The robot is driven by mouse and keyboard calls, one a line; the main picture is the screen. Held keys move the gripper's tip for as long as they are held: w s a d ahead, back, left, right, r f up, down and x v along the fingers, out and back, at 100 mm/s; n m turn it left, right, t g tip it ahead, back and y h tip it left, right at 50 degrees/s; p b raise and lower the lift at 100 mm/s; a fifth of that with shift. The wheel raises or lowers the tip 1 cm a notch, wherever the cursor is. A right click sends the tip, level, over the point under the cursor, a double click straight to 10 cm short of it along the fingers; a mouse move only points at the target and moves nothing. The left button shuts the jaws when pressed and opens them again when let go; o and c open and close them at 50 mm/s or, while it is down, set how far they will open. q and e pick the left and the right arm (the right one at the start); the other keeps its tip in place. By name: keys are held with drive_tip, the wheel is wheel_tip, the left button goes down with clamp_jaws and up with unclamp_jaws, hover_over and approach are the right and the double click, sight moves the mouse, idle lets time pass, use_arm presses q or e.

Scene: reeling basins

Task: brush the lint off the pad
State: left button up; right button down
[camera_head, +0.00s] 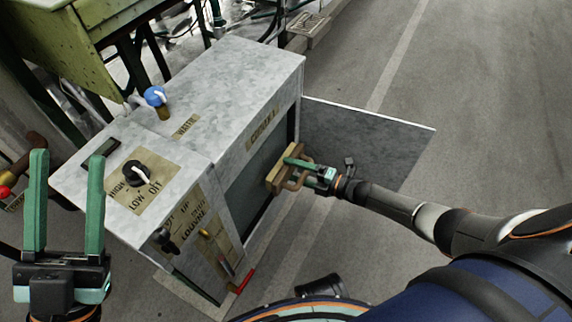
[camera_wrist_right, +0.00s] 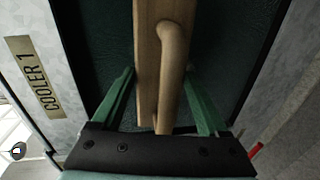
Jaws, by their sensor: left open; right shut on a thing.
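A grey metal cooler cabinet (camera_head: 235,75) stands left of centre in the head view, its front opening uncovered. The dark green pad (camera_head: 247,190) fills the opening; it also shows in the right wrist view (camera_wrist_right: 225,45). I cannot make out lint on it. My right gripper (camera_head: 298,166) is shut on the handle of a wooden brush (camera_head: 275,178), which is held at the pad's face. The brush's back and handle (camera_wrist_right: 168,55) hide the bristles, so I cannot tell whether they touch the pad. My left gripper (camera_head: 66,205) is open and empty, left of the cabinet.
A grey door panel (camera_head: 370,140) stands swung open beside the right arm. The cabinet has a blue-topped valve (camera_head: 156,97), a black dial (camera_head: 134,173) and a red-tipped part (camera_head: 243,280) low on its front. A green bench (camera_head: 70,45) is behind. Floor is clear at right.

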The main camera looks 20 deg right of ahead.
drive_tip(key=shift+s+d+r, duration=0.1)
drive_tip(key=shift+s+d, duration=0.3)
drive_tip(key=shift+s, duration=0.15)
drive_tip(key=shift+s+d, duration=0.1)
drive_tip(key=shift+f+p+v, duration=0.1)
drive_tip(key=shift+p+v, duration=0.05)
drive_tip(key=shift+v, duration=0.55)
drive_tip(key=shift+f+p+v, duration=0.15)
drive_tip(key=shift+v, duration=0.5)
